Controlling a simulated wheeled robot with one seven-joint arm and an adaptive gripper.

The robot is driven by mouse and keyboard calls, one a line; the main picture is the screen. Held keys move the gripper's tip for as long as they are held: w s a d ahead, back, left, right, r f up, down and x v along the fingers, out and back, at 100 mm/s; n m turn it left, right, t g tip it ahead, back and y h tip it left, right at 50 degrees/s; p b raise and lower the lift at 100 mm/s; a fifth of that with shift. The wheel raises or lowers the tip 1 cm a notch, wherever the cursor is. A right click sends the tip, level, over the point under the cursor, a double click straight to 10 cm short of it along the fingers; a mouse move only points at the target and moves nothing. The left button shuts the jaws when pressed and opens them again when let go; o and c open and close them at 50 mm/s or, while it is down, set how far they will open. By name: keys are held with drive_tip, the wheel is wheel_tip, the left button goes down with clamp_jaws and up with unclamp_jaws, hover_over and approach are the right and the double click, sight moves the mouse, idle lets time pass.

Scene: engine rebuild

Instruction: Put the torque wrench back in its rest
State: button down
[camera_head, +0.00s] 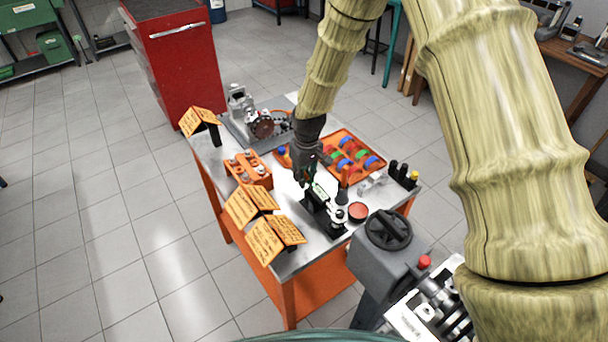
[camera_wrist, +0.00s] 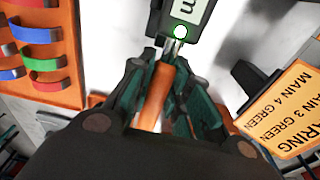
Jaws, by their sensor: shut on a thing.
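The torque wrench shows in the wrist view as an orange handle (camera_wrist: 156,95) with a short silver shaft. My gripper (camera_wrist: 165,88) is shut on the handle, with dark green fingers on both sides. Beyond the shaft is a dark block with a white display (camera_wrist: 188,8) and a bright green-rimmed light; I cannot tell whether it belongs to the wrench or to its rest. In the head view my gripper (camera_head: 306,178) is low over the middle of the table, beside a black stand (camera_head: 322,214). The gripper mostly hides the wrench there, and I cannot tell whether the wrench touches the stand.
An orange tray (camera_head: 350,141) with coloured bearing shells lies behind my gripper. Orange cards (camera_head: 265,241) stand at the table's near left. An orange block (camera_head: 247,170), a red round tin (camera_head: 358,211) and dark bottles (camera_head: 399,171) crowd the table. A grey machine (camera_head: 385,262) stands at the near right.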

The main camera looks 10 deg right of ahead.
drive_tip(key=shift+f, duration=0.5)
idle(0.4)
drive_tip(key=c, duration=1.6)
unclamp_jaws()
drive_tip(key=shift+r+p, duration=0.9)
drive_tip(key=shift+r, duration=0.6)
drive_tip(key=o, duration=0.6)
drive_tip(key=shift+c, duration=0.2)
